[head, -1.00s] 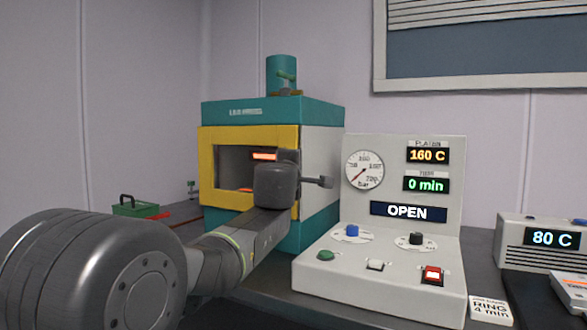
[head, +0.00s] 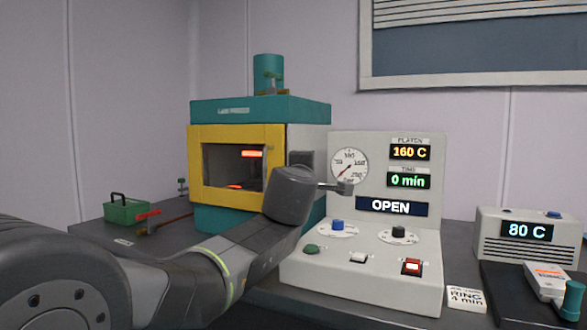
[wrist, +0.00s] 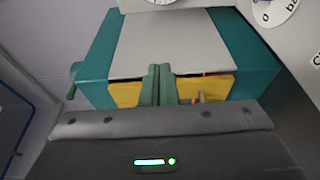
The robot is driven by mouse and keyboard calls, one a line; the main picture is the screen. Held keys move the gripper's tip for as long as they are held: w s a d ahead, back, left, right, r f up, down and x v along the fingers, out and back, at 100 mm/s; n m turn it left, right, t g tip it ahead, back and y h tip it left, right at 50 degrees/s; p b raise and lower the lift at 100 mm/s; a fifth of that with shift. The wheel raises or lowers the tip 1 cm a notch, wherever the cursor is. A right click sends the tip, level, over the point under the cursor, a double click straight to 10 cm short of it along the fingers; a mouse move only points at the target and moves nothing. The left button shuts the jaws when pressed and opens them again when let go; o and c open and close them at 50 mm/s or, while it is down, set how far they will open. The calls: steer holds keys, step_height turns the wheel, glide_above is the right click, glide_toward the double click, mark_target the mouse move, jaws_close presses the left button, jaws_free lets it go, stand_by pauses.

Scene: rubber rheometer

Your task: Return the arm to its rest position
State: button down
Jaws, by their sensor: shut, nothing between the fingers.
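My arm reaches in from the lower left of the head view. The press also shows in the wrist view (wrist: 100,66), beyond the fingers. My wrist hides part of the press's right side.
The control panel (head: 428,262) stands right of my arm and reads OPEN, 160 C and 0 min. The heater box (head: 492,228) reads 80 C at the far right. A green toolbox (head: 126,212) and a red-handled tool (head: 147,216) lie at the left.

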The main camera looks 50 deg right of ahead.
steer(key=shift+s, duration=0.35)
